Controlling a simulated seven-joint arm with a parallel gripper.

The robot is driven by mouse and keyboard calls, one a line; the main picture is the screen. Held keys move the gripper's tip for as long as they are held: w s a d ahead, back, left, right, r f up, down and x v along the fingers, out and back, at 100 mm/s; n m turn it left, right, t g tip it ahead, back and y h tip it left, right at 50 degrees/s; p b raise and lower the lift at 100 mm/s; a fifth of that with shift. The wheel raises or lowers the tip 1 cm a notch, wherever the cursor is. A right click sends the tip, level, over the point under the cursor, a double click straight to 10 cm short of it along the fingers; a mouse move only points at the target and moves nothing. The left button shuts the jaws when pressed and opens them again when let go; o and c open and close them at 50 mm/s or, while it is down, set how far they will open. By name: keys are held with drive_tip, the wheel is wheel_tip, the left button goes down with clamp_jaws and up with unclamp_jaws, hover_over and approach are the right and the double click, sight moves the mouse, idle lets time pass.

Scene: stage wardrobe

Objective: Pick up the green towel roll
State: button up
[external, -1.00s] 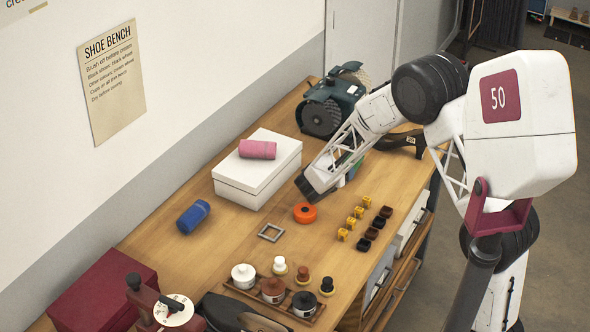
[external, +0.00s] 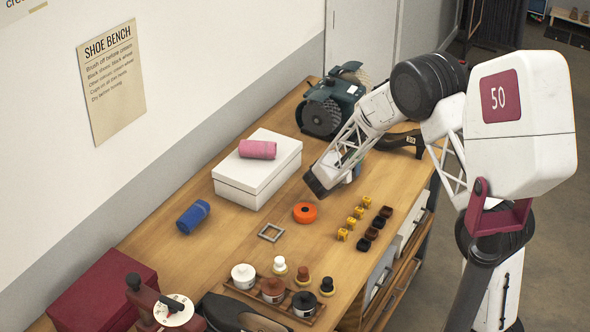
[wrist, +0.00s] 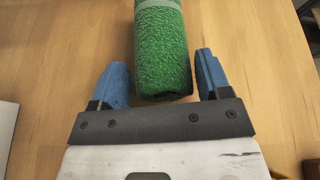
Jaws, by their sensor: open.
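The green towel roll (wrist: 162,50) lies on the wooden table in the wrist view, running from the top edge down to between my fingers. My gripper (wrist: 161,70) is open, with one blue finger on each side of the roll's near end. Narrow gaps show between fingers and roll; whether the fingers are at its height or above it, I cannot tell. The far end is cut off by the frame. In the external view my gripper (external: 330,180) points down at the table right of the white box, and my arm hides most or all of the roll.
A white box (external: 240,185) bearing a pink roll (external: 257,149) stands left of my gripper. A blue roll (external: 193,217) lies further left. An orange round item (external: 305,212) and several small yellow and dark blocks sit nearby. A grinder (external: 330,105) and a dark shoe (external: 400,141) are behind.

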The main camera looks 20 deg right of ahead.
idle(0.4)
drive_tip(key=c, duration=0.6)
drive_tip(key=shift+r, duration=0.15)
wheel_tip(320, 180, up, 28)
drive_tip(key=shift+f, duration=0.15)
idle(0.4)
idle(0.5)
